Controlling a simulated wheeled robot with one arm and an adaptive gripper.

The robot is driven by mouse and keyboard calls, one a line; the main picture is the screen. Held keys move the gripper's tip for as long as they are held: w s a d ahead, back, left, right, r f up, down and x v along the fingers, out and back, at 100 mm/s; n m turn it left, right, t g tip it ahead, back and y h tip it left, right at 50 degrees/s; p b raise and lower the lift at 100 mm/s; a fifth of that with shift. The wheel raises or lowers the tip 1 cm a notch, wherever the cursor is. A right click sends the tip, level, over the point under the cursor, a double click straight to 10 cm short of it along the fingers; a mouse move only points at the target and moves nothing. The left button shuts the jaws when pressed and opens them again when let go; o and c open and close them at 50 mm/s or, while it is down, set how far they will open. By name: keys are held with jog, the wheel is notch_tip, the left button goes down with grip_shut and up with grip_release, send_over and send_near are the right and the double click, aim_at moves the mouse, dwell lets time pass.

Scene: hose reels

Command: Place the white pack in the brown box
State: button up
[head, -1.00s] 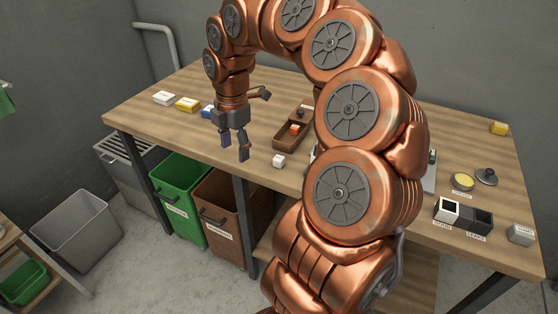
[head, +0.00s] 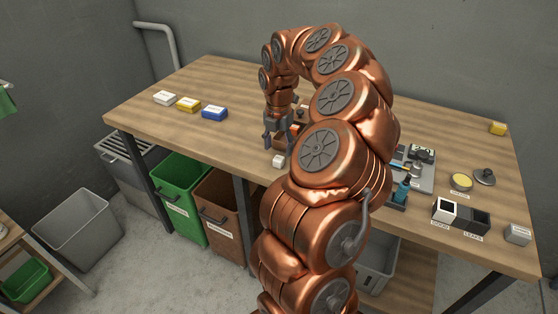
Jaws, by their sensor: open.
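A white pack (head: 164,98) lies at the far left of the table, beside a yellow pack (head: 188,105) and a blue pack (head: 214,113). A small white block (head: 278,161) sits near the table's front edge. My gripper (head: 279,143) is open and points down just above or behind this block; I cannot tell whether they touch. A brown wooden tray (head: 293,143) on the table is mostly hidden behind my gripper and arm. A larger brown bin (head: 220,214) with a label stands under the table.
A green bin (head: 178,205) stands beside the brown bin, and a grey bin (head: 75,227) is on the floor at left. A black-and-white divided holder (head: 462,217), a yellow round tin (head: 461,182) and a grey-white block (head: 518,234) lie at right.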

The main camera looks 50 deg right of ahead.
aim_at(280, 156)
jog(key=f, duration=0.2)
jog(key=f+p, duration=0.1)
jog(key=f, duration=0.1)
jog(key=shift+s+f, duration=0.1)
jog(key=shift+s, duration=0.15)
jog(key=shift+c, duration=0.2)
jog(key=c, duration=1.1)
